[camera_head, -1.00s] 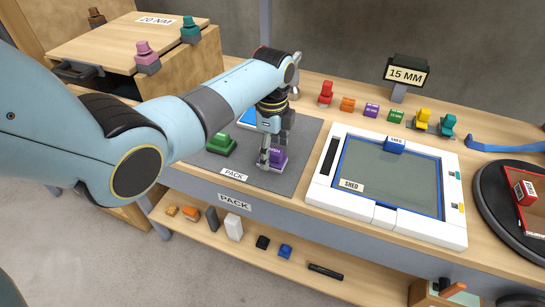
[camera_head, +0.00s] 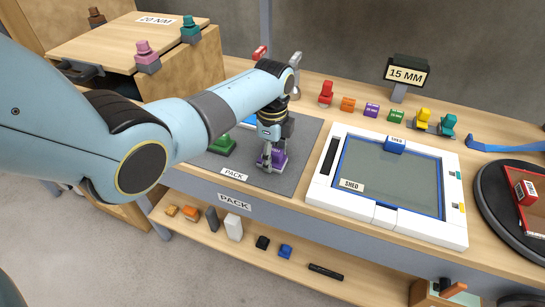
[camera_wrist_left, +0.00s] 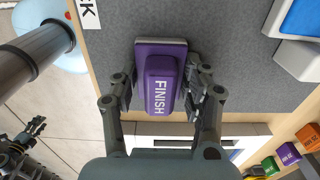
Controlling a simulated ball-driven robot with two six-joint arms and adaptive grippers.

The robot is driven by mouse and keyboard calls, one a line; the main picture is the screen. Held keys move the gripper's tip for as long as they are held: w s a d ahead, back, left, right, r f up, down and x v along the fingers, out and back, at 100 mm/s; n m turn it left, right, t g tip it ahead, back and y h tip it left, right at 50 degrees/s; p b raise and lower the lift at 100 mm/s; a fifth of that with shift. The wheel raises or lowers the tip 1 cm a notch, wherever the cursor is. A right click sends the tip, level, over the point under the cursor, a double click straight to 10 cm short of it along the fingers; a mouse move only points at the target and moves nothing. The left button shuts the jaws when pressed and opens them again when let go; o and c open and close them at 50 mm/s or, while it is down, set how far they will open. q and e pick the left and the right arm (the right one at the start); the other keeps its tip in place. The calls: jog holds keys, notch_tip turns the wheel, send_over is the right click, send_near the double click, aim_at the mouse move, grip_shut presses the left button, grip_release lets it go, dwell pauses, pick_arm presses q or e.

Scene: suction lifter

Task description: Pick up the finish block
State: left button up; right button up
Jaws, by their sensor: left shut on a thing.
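The finish block (camera_head: 279,158) is purple and stands on the grey pack mat (camera_head: 290,184). In the left wrist view the block (camera_wrist_left: 160,85) shows its FINISH label between the fingers. My left gripper (camera_head: 268,163) reaches down over it and is shut on its sides. The fingers also show on both sides of the block in the left wrist view (camera_wrist_left: 160,92). The block seems to rest on the mat; any gap under it is hidden. A dark gripper-like hand (camera_wrist_left: 25,138) at the lower left of the wrist view may be my right gripper; its jaws are unclear.
A green block (camera_head: 223,146) stands left of the finish block on the mat. The framed shed tray (camera_head: 330,198) lies to the right. Several small coloured blocks line the back, near the 15 MM sign (camera_head: 406,74). A lower shelf (camera_head: 215,247) holds several small items.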

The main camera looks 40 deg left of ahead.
aim_at(276, 151)
pick_arm(q)
jog(key=shift+r, duration=0.1)
jog(key=shift+r, duration=0.3)
jog(key=r, duration=0.2)
jog(key=d+r, duration=0.1)
jog(key=shift+r, duration=0.35)
jog(key=d+r+b, duration=0.1)
jog(key=d+r, duration=0.5)
jog(key=d, duration=0.4)
jog(key=shift+w+d+r, duration=0.25)
jog(key=shift+w+d, duration=0.05)
jog(key=shift+w, duration=0.1)
